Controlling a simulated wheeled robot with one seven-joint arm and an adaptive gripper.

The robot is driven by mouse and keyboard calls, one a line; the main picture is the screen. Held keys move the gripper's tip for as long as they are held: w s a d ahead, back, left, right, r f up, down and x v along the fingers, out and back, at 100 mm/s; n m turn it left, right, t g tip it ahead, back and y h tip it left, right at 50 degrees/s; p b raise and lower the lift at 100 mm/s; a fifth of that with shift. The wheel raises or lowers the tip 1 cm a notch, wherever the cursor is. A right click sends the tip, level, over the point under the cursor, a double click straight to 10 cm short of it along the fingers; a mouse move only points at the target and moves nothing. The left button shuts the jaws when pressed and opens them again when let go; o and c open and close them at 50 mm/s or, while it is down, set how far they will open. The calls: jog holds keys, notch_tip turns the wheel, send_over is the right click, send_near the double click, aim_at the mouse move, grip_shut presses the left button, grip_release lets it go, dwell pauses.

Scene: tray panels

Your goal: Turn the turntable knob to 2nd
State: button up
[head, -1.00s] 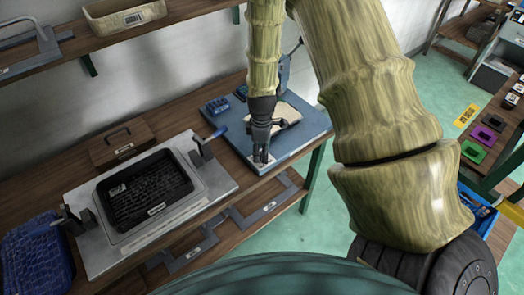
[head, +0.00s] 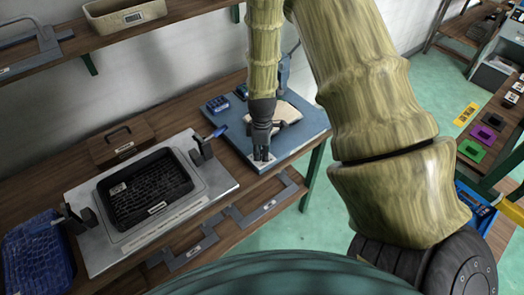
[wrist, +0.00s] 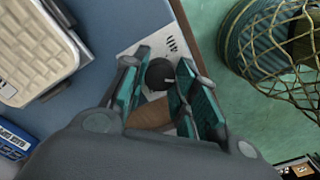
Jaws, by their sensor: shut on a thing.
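The turntable is a blue slab (head: 300,139) on the right end of the wooden bench, with a cream ribbed plate (wrist: 28,50) on top. The knob (wrist: 158,73) is small, round and black, on a pale label plate (wrist: 146,42) at the slab's front corner. Small dark marks show on the plate beyond the knob; I cannot read them. My gripper (wrist: 161,76) points down with its teal-padded fingers on both sides of the knob, shut on it. In the head view my gripper (head: 262,155) hides the knob. The knob's pointer direction cannot be told.
Blue blocks (head: 217,104) stand at the slab's back left. A grey panel with a black tray (head: 147,188) and upright clamps is to the left. A green bin with netting (wrist: 262,40) is beyond the bench edge.

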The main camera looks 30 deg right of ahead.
jog(key=m+p, duration=0.1)
jog(key=m, duration=0.4)
jog(key=shift+m, duration=0.4)
jog(key=m, duration=0.5)
jog(key=shift+r, duration=0.1)
jog(key=m+p, duration=0.1)
jog(key=m, duration=0.4)
jog(key=shift+m, duration=0.4)
jog(key=m+p, duration=0.1)
jog(key=m, duration=0.3)
jog(key=shift+w+m, duration=0.1)
jog(key=shift+m, duration=0.6)
jog(key=o, duration=1.1)
jog(key=shift+c, duration=0.2)
